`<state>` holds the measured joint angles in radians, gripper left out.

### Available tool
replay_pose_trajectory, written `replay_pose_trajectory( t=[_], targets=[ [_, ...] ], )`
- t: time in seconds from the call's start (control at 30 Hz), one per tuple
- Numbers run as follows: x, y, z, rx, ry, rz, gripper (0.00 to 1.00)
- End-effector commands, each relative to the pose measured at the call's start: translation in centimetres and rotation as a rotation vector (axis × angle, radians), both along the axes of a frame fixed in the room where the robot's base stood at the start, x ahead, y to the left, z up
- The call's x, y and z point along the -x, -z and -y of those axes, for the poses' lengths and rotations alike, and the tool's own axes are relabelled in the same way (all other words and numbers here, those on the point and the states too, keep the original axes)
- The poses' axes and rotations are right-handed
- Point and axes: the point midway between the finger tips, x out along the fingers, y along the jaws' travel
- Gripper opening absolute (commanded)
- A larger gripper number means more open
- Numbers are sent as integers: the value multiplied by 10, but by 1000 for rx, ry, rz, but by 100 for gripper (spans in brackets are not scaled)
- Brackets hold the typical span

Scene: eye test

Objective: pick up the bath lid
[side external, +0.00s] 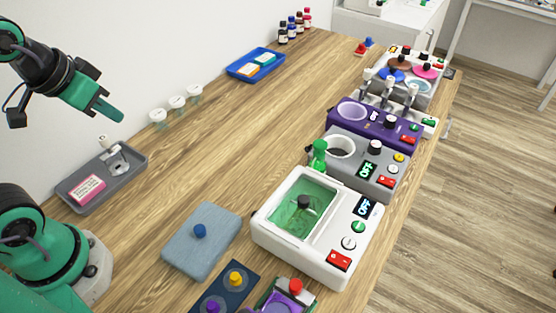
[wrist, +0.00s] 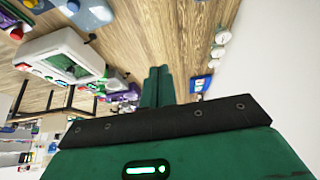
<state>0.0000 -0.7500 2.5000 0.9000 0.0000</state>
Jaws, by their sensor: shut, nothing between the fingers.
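The bath lid, a flat blue-grey slab (side external: 203,253) with a round blue knob, lies on the wooden table left of the white bath (side external: 268,229). It shows partly in the wrist view (wrist: 94,14), cut by the top edge. The bath is open, with a green inside and a dark-topped object in it; it also shows in the wrist view (wrist: 42,45). My gripper (side external: 118,115) is shut and empty, raised above the table at the upper left, well away from the lid. Its closed fingers show in the wrist view (wrist: 158,70).
A grey tray (side external: 130,179) with a pink box stands near my arm. Small white-topped jars (side external: 177,103) and a blue tray (side external: 236,70) line the wall. Grey (side external: 375,181) and purple (side external: 405,137) devices stand behind the bath. The middle of the table is clear.

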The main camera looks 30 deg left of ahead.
Motion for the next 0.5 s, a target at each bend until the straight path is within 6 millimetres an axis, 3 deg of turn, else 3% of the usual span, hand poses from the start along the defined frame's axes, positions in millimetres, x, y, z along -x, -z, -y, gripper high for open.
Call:
replay_pose_trajectory(
  t=[0.03, 0.27, 0.5],
  targets=[
    [0, 0, 0, 0, 0, 0, 0],
    [0, 0, 0, 0, 0, 0, 45],
    [0, 0, 0, 0, 0, 0, 48]
  ],
)
